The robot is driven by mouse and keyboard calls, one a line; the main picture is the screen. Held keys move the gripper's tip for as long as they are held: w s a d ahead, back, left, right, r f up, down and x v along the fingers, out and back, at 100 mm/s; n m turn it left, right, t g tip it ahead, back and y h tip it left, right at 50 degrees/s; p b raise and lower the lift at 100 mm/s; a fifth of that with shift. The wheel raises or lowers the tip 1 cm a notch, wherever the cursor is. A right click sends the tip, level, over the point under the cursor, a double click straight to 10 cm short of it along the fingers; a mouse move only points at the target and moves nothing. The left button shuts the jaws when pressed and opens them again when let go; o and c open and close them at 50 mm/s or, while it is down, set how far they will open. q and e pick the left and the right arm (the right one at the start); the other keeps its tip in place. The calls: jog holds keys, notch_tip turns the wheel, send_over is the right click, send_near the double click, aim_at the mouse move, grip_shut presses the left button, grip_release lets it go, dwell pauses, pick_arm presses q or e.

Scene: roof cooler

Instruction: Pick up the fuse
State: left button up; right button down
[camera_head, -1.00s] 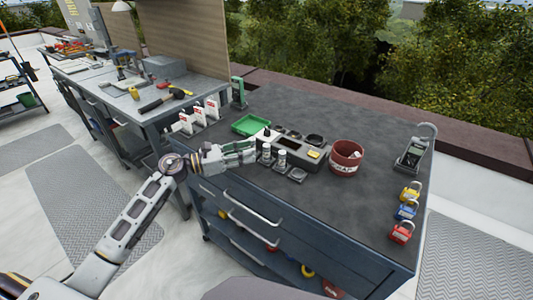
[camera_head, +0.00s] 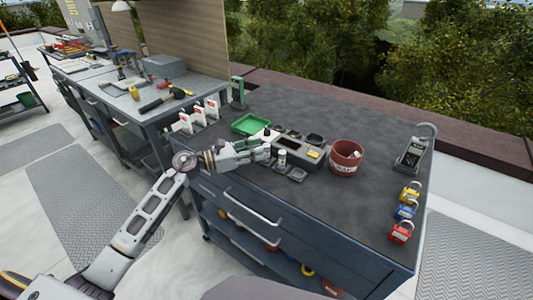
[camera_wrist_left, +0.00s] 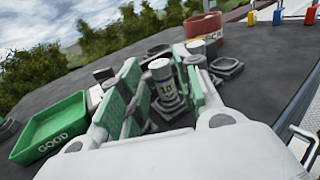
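A white cylindrical fuse (camera_wrist_left: 165,88) with a "10" label stands upright between the fingers of my left gripper (camera_wrist_left: 160,100) in the left wrist view. The fingers, with green pads, are open on either side of it, and small gaps seem to show. In the head view my left gripper (camera_head: 264,150) reaches in from the left just above the bench top and hides most of this fuse. A second white fuse (camera_head: 281,158) stands just to the right of the fingers; its top shows behind the right finger in the wrist view (camera_wrist_left: 197,62). My right gripper is not in view.
A grey block with dark slots (camera_head: 299,148) lies just behind the fuses. A green tray (camera_head: 250,123) marked GOOD is behind the left gripper, and a red bin (camera_head: 345,158) stands to the right. Several padlocks (camera_head: 405,211) line the right edge. The front right bench top is clear.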

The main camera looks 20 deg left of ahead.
pick_arm(q)
jog(key=shift+x, duration=1.75)
grip_shut()
